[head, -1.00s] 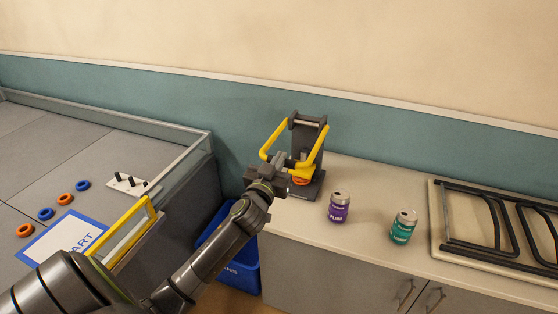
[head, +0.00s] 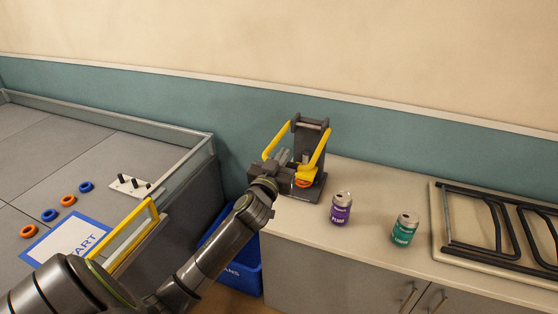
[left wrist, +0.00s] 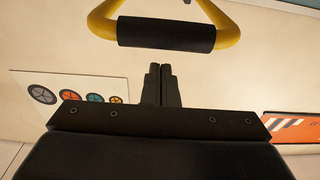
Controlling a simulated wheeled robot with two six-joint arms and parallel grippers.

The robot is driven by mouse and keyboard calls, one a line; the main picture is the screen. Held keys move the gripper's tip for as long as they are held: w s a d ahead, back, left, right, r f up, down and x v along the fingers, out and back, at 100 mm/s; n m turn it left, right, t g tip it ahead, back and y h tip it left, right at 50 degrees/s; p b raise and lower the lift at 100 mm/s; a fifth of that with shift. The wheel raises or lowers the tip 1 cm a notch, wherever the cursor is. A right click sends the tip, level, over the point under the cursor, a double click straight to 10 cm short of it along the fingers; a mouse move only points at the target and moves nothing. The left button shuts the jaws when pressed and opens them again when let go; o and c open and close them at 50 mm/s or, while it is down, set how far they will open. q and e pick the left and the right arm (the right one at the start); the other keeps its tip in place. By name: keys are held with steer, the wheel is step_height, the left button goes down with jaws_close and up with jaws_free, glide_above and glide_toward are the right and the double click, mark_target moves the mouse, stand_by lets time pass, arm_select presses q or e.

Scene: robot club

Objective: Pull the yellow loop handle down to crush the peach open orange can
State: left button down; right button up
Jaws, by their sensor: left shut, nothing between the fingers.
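The can crusher (head: 318,145) stands on the counter with its yellow loop handle (head: 319,150) sloping down toward me. In the left wrist view, the handle's black grip (left wrist: 165,34) and its yellow sides show close beyond the fingers. My left gripper (head: 283,157) is at the front of the crusher, near the handle's lower end. Its fingers (left wrist: 161,84) are shut with nothing between them, apart from the grip in the picture. The orange can (head: 304,184) shows only as a small orange part low in the crusher; my gripper and the handle hide much of it. My right gripper is not in view.
A purple can (head: 340,210) and a teal can (head: 404,231) stand upright on the counter (head: 300,223) to the right. A board with black rails (head: 485,235) lies farther right. A blue bin (head: 243,272) is below, beside the walled grey table (head: 60,163).

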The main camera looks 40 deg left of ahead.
arm_select(q)
steer(key=r+b+v, duration=0.1)
steer(key=b+v, duration=0.2)
steer(key=v, duration=0.6)
step_height(320, 180, down, 21)
steer(key=a+g, duration=0.3)
steer(key=g, duration=0.2)
steer(key=s+f+m+g+h, duration=0.1)
steer(key=s+f+g, duration=0.1)
steer(key=s+f, duration=0.55)
steer(key=s+d+f+g, duration=0.15)
steer(key=s+f, duration=0.25)
steer(key=f, duration=0.7)
steer(key=s+f+m+g+h, duration=0.1)
steer(key=s+f+g, duration=0.3)
steer(key=f, duration=0.5)
steer(key=s+d+f+g, duration=0.1)
steer(key=s+f, duration=0.3)
steer(key=s, duration=0.5)
steer(key=s+d+f+g+h, duration=0.1)
steer(key=s+f, duration=0.4)
steer(key=s, duration=0.5)
steer(key=s+d+f+g, duration=0.3)
steer(key=s+d+f, duration=0.1)
steer(key=s, duration=0.5)
steer(key=shift+s+f, duration=0.35)
steer(key=shift+f, duration=0.15)
